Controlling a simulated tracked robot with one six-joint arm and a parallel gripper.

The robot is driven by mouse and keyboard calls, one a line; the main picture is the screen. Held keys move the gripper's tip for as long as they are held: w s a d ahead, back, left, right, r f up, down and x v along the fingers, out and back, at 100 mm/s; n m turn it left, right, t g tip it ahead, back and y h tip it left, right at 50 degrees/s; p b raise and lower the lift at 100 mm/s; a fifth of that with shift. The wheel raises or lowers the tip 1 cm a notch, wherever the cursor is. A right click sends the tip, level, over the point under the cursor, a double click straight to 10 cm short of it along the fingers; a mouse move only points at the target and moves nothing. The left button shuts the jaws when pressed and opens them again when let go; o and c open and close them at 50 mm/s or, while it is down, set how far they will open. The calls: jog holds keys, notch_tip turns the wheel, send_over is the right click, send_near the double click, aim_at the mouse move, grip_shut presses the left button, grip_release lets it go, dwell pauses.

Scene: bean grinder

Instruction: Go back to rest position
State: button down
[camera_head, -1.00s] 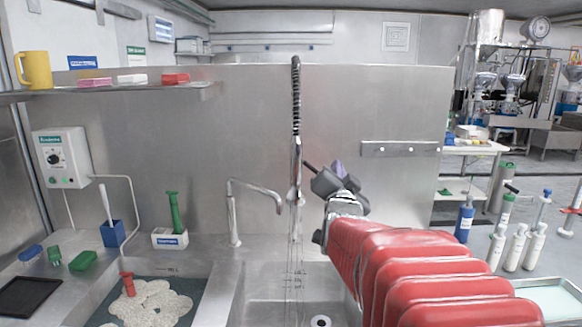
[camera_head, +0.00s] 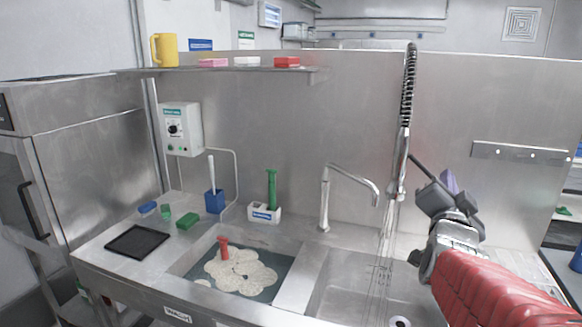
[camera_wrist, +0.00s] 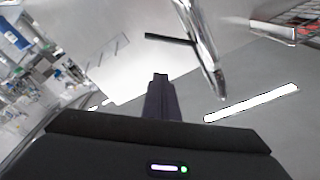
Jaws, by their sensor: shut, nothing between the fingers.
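My gripper (camera_head: 418,160) is at the right of the head view, at the end of my red-sleeved arm, raised beside the spray faucet (camera_head: 402,150). Its fingers are shut with nothing between them. In the wrist view the shut gripper (camera_wrist: 160,80) points away from the camera, and a shiny metal pipe shows just beyond it. I cannot tell from the head view whether the gripper touches the faucet. Water runs from the spray faucet into the sink basin (camera_head: 335,285).
A curved tap (camera_head: 325,205) stands left of the spray faucet. A green-handled brush (camera_head: 271,188), blue holder (camera_head: 214,201) and black tray (camera_head: 138,241) are on the counter. A shelf (camera_head: 235,72) runs above.

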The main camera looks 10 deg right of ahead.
jog(key=s+a+f+n+g+y, duration=0.1)
jog(key=a+f+n+g+y, duration=0.3)
jog(key=f, duration=0.4)
jog(key=s+a+f+n+g+y, duration=0.1)
jog(key=s+a+f+n+y, duration=0.15)
jog(key=a+f, duration=0.45)
jog(key=s+a+f+n+g+y, duration=0.2)
jog(key=s+a, duration=0.4)
jog(key=a, duration=0.4)
jog(key=s+a+f+n+g+y, duration=0.2)
jog(key=s+a+n, duration=0.4)
jog(key=a, duration=0.4)
notch_tip(320, 180, down, 2)
jog(key=shift+s+a+f+n+y, duration=0.25)
jog(key=shift+n+y, duration=0.3)
jog(key=shift+y, duration=0.2)
